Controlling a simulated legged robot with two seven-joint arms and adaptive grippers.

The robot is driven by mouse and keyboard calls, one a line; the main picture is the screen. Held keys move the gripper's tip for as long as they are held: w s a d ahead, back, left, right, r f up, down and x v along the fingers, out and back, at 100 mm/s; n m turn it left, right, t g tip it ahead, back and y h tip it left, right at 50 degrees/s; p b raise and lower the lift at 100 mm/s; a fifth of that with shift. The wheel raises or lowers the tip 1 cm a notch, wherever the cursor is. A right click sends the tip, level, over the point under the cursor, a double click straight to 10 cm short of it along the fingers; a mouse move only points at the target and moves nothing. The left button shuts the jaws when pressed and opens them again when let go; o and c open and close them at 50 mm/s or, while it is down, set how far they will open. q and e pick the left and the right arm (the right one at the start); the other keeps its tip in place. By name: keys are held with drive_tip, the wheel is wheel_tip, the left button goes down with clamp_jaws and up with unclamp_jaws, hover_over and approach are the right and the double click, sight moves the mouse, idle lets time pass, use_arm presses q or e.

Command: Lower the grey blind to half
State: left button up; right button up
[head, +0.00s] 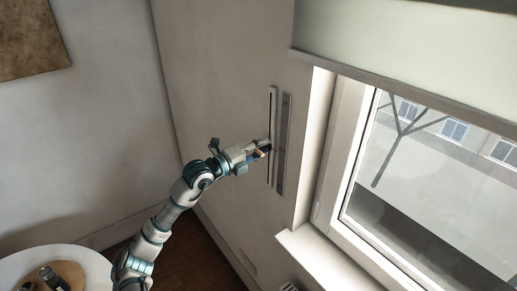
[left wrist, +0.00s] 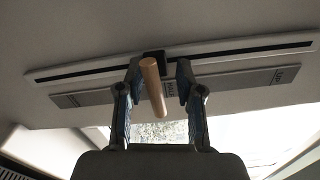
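The grey-green blind (head: 410,40) hangs across the upper part of the window, its bottom bar slanting across the upper right of the head view. A long slider track (head: 273,110) runs up the wall left of the window; it also shows in the left wrist view (left wrist: 235,48). A wooden handle (left wrist: 153,88) sticks out from a dark slider block (left wrist: 154,62) near the track's middle. My left gripper (head: 265,150) is at the handle. In the left wrist view its open fingers (left wrist: 158,72) stand either side of the handle, with a visible gap on the right.
A grey label strip (head: 283,145) lies beside the track, with "UP" at its right end in the wrist view and a mark near the handle. The window sill (head: 320,262) juts out below. A round white table (head: 85,262) with jars stands lower left.

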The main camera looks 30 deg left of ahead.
use_arm(q)
drive_tip(key=shift+d, duration=0.1)
drive_tip(key=shift+s+a+f, duration=0.15)
drive_tip(key=shift+s+a, duration=0.05)
drive_tip(key=shift+a, duration=0.05)
drive_tip(key=v, duration=1.1)
drive_tip(key=shift+s, duration=0.3)
